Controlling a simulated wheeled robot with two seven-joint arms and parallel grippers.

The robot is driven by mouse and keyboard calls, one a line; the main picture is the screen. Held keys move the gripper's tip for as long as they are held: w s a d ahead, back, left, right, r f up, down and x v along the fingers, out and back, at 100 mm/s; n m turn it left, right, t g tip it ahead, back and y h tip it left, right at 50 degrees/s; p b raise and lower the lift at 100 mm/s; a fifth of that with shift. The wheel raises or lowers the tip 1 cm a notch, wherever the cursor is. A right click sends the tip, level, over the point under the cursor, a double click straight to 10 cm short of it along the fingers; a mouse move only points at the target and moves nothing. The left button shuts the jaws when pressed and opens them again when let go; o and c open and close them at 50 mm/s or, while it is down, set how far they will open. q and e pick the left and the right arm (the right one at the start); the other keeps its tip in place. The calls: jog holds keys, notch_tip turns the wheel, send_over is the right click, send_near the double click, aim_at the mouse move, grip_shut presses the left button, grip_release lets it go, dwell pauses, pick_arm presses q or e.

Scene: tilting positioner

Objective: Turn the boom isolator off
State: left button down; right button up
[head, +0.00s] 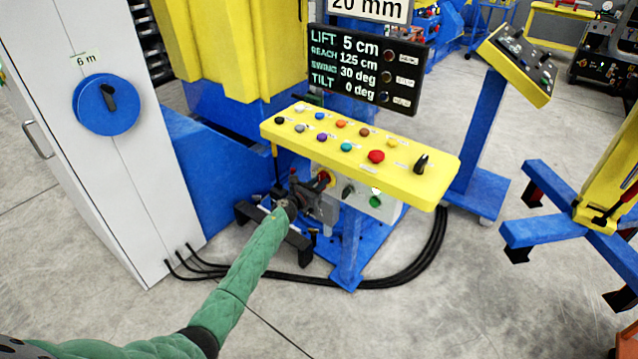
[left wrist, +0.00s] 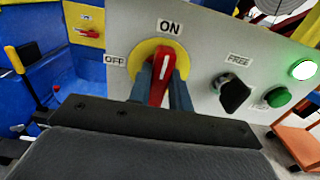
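The boom isolator (left wrist: 160,62) is a red handle on a round yellow plate on a grey panel, labelled ON above and OFF to its left. The handle has a white stripe and stands near upright, towards ON. In the head view the isolator (head: 324,177) shows small below the yellow console, partly hidden by my gripper. My left gripper (head: 318,196) is at the panel. In the left wrist view its two fingers (left wrist: 160,88) sit on either side of the red handle with no clear gap, shut on it. My right gripper is in neither view.
Right of the isolator are a black FREE selector (left wrist: 235,95), a green button (left wrist: 278,97) and a lit green lamp (left wrist: 303,69). The yellow console (head: 330,146) with coloured buttons overhangs the panel. A grey cabinet (head: 110,170) stands left; black cables (head: 400,272) cross the floor.

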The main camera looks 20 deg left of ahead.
pick_arm(q)
jog(key=shift+n, duration=0.4)
jog(key=shift+a+n, duration=0.15)
jog(key=shift+n, duration=0.75)
jog(key=shift+w+a+f+n, duration=0.1)
jog(key=shift+f+n, duration=0.05)
jog(key=shift+n, duration=2.45)
jog(key=shift+s+a+f+n, duration=0.1)
jog(key=shift+f+n, duration=0.1)
jog(key=shift+n, duration=2.4)
jog(key=shift+w+a+f+n, duration=0.1)
jog(key=shift+f+n, duration=0.05)
jog(key=shift+n, duration=2.45)
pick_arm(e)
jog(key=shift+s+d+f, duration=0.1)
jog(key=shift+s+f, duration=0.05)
pick_arm(q)
jog(key=c, duration=1.3)
grip_release()
